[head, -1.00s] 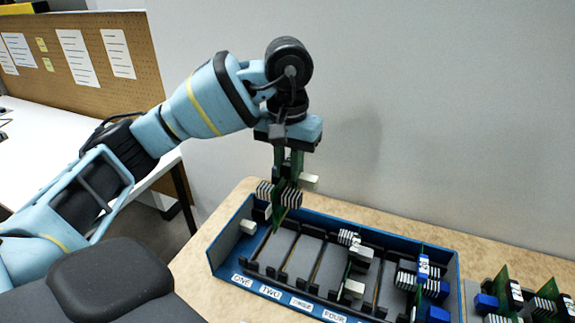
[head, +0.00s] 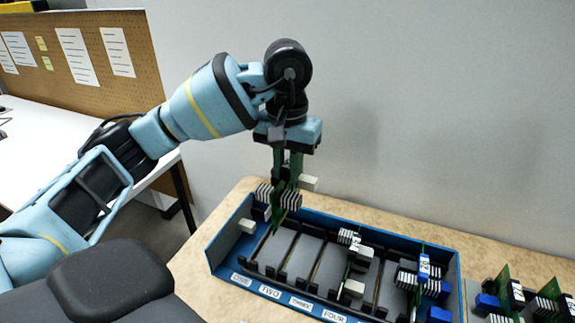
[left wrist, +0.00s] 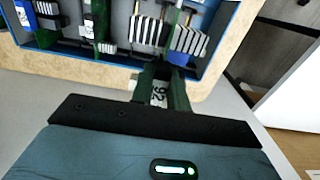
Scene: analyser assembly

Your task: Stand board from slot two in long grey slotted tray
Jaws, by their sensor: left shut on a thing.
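My left gripper (head: 290,168) is shut on an upright green board (head: 278,207) with striped black-and-white blocks and a pale block. It holds the board by its top, over the left part of the blue tray (head: 228,228), near the slots labelled ONE and TWO. I cannot tell whether the board's lower edge is clear of the rails. In the left wrist view the fingers (left wrist: 166,88) close on the board beside a white label. A grey tray (head: 474,290) with boards standing in it shows partly at the right edge. My right gripper is not in view.
Inside the blue tray, other boards (head: 356,262) stand toward the right end, and the middle slots are bare. A wall (head: 440,120) rises behind the tan table (head: 505,258). A pegboard and white desk (head: 60,140) are at the left.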

